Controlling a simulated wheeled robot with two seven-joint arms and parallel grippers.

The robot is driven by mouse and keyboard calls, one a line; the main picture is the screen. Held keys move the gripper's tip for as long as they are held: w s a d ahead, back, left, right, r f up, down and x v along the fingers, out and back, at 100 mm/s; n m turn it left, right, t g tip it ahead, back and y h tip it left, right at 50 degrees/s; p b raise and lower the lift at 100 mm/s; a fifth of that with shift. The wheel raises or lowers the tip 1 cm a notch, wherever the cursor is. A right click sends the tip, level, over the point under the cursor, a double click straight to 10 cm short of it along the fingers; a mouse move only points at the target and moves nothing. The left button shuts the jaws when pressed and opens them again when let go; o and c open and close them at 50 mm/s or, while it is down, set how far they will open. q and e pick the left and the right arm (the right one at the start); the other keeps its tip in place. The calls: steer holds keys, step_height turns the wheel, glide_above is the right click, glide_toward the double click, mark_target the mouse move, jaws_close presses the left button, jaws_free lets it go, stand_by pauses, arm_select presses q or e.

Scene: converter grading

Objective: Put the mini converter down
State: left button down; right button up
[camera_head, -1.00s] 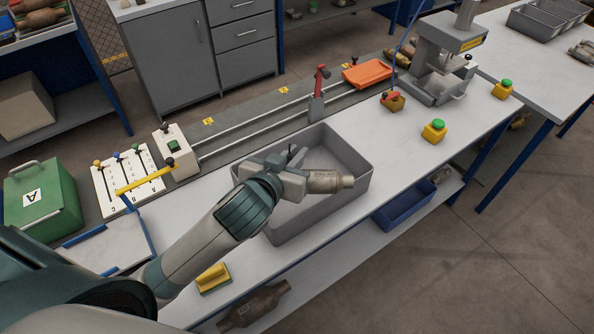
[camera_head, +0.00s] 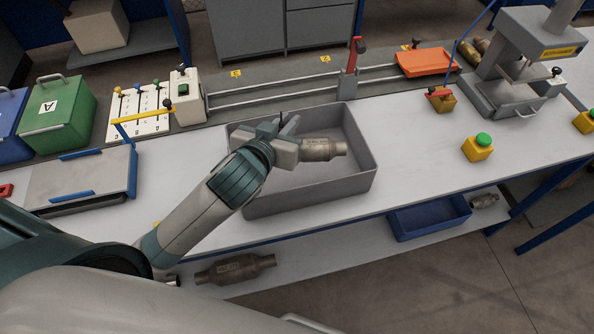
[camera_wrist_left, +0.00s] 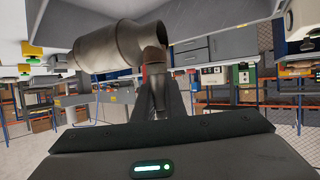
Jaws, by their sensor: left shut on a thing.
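The mini converter (camera_head: 320,149) is a small brownish-grey metal can with a narrower pipe end. My left gripper (camera_head: 287,146) is shut on it and holds it over the grey tray (camera_head: 310,197) on the bench. In the head view the converter lies roughly level, its pipe end to the right; I cannot tell its height above the tray floor. In the left wrist view the converter (camera_wrist_left: 112,47) shows large, in front of the gripper fingers (camera_wrist_left: 155,85). My fingers are partly hidden by the wrist in the head view. My right gripper is not in view.
A larger converter (camera_head: 236,269) lies on the lower shelf, with a blue bin (camera_head: 430,218) to its right. A yellow-and-green button box (camera_head: 478,147) and a grey press (camera_head: 510,85) stand right. A slide rail with a red lever (camera_head: 350,70) runs behind the tray. Bench between tray and button is clear.

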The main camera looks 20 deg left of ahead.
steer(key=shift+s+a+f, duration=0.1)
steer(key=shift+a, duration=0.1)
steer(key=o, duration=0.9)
arm_select(q)
steer(key=w+d+m+h+b, duration=0.1)
steer(key=w+d+m+h, duration=0.2)
steer(key=m+h, duration=0.15)
steer(key=shift+w+a+f+m+g+h+b, duration=0.2)
steer(key=shift+a+m+g+h, duration=0.25)
steer(key=shift+a, duration=0.3)
steer(key=shift+w+a+f+m+g+h+b, duration=0.15)
steer(key=shift+a+m+g+h, duration=0.1)
steer(key=shift+a+h, duration=0.35)
steer(key=shift+w+a+f+m+g+h+b, duration=0.1)
steer(key=shift+a+m+g+h+b, duration=0.2)
steer(key=shift+a, duration=0.55)
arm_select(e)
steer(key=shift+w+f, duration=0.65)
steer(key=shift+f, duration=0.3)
